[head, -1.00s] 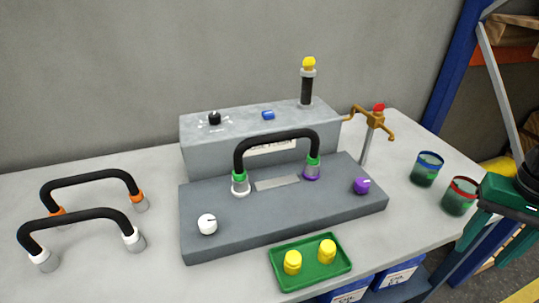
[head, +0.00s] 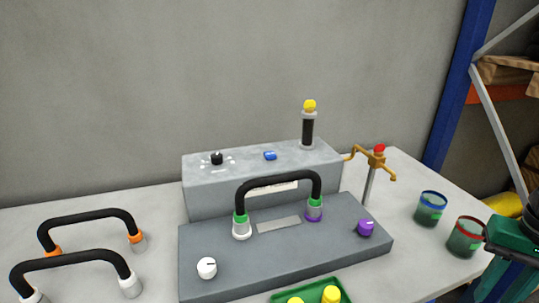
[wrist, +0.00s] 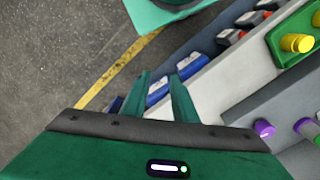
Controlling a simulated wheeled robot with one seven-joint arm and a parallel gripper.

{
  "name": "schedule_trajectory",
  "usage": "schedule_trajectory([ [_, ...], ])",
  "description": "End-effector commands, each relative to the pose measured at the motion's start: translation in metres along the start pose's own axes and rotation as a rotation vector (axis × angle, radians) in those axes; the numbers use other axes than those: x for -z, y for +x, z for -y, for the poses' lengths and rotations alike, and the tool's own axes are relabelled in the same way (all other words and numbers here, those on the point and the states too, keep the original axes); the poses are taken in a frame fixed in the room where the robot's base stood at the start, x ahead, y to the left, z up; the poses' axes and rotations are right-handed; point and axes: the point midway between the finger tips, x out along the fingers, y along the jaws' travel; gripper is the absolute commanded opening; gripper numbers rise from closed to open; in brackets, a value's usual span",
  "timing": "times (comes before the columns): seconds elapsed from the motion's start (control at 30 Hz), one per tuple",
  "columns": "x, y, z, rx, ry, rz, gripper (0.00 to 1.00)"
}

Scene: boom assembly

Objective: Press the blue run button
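The blue run button (head: 270,156) sits on top of the grey control box (head: 210,178), right of a black knob (head: 217,158). My gripper shows in the wrist view (wrist: 160,82) with two green fingers apart and nothing between them. It is beside the table's edge, over the floor side, well away from the button. In the head view only a green part of my arm shows at the right edge; the fingers are not clear there. The button is not visible in the wrist view.
A black hose arch (head: 278,182) stands on the grey base before the box. A yellow-topped post (head: 308,128) rises at the box's right end, beside a brass tap (head: 372,160). Two cups (head: 430,208) stand at right, two loose hoses (head: 75,262) at left, a green tray (head: 338,287) in front.

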Motion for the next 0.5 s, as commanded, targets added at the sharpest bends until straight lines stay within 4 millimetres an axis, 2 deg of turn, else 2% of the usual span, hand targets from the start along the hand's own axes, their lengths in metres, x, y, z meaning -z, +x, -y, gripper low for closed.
schedule_trajectory([
  [0.03, 0.0000, 0.0000, 0.0000, 0.000, 0.000, 0.000, 0.12],
  [0.1, 0.0000, 0.0000, 0.0000, 0.000, 0.000, 0.000, 0.00],
  [0.5, 0.0000, 0.0000, 0.0000, 0.000, 0.000, 0.000, 0.00],
])
